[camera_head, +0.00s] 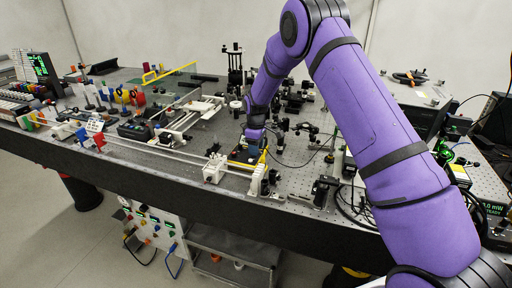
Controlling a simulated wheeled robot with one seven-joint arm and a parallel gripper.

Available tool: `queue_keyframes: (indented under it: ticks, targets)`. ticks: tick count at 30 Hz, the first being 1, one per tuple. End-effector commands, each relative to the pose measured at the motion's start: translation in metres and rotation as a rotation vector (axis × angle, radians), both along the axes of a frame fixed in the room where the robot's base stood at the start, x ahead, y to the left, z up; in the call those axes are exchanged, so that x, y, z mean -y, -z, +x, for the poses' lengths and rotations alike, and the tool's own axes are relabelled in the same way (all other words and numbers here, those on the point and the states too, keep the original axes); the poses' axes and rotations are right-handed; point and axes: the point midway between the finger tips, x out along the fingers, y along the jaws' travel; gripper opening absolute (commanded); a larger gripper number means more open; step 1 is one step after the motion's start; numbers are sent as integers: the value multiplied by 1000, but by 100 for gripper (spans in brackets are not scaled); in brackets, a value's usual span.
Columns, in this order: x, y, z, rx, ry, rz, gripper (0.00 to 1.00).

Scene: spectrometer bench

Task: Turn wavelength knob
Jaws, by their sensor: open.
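My purple arm reaches in from the right, and its end points down over the front middle of the bench. My gripper (246,157) is small and dark there, close above a low dark and yellow device (240,165). The jaws are open. I cannot make out the wavelength knob; it may be too small to tell or hidden behind the gripper. Whether the fingers touch or surround anything cannot be told.
The dark optical bench (185,182) is crowded with posts and mounts. A white block (214,169) stands just left of the gripper. Long rails (165,152) run along the front left. A grey box (415,95) stands at the back right. The floor (45,220) at the front left is clear.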

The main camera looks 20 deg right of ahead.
Motion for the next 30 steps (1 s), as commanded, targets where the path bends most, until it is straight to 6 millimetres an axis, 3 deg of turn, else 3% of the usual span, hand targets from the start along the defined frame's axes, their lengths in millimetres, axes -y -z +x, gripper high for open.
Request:
queue_keyframes:
  ticks: [5, 9, 11, 22, 30]
  targets:
    - [0, 0, 0, 0, 0, 0, 43]
    - [0, 0, 0, 0, 0, 0, 11]
    - [0, 0, 0, 0, 0, 0, 0]
    - [0, 0, 0, 0, 45, 0, 0]
    - [0, 0, 0, 0, 216, -1, 0]
